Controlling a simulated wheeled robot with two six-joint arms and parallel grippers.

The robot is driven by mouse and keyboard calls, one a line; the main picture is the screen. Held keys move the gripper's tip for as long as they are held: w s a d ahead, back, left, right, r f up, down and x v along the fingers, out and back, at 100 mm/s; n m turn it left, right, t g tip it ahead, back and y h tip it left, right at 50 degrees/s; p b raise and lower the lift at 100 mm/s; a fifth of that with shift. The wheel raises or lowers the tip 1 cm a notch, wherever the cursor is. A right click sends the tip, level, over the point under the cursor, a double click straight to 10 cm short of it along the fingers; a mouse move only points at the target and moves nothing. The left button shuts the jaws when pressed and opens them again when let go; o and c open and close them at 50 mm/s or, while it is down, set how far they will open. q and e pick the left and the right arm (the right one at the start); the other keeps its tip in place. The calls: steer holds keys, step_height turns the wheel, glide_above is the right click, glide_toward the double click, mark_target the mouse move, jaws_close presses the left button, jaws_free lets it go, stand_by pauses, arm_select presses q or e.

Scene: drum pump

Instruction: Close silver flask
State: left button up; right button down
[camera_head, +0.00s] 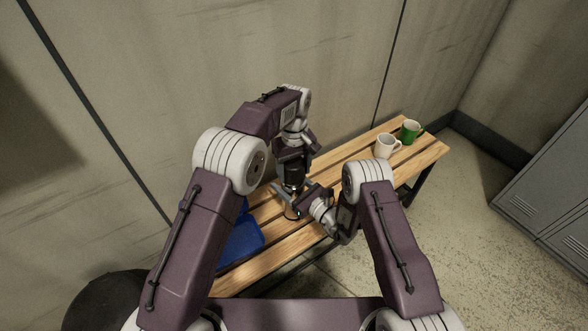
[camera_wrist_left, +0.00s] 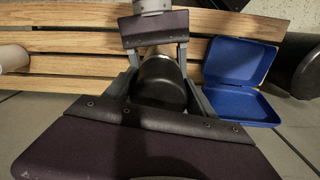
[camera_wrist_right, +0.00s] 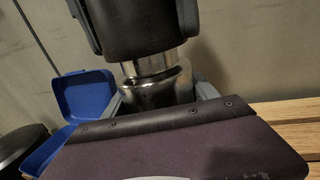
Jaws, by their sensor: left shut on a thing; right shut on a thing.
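The silver flask (camera_wrist_right: 158,88) stands upright at the bench, with its shiny body between the fingers of my right gripper (camera_wrist_right: 160,98). My right gripper, also in the head view (camera_head: 289,194), is shut on the flask body. A black lid (camera_wrist_right: 140,35) sits in line over the flask's neck, with a bare silver band below it. My left gripper (camera_wrist_left: 160,85) points down from above and is shut on the black lid, which also shows in the head view (camera_head: 294,178). Whether the lid is fully seated is unclear. The flask is mostly hidden in the head view.
A slatted wooden bench (camera_head: 340,168) runs along the wall. An open blue box (camera_wrist_left: 240,80) lies on it beside the flask. A white mug (camera_head: 387,146) and a green mug (camera_head: 410,131) stand at the far right end. Grey lockers (camera_head: 548,190) stand at right.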

arm_select(q)
steer(key=shift+f, duration=0.4)
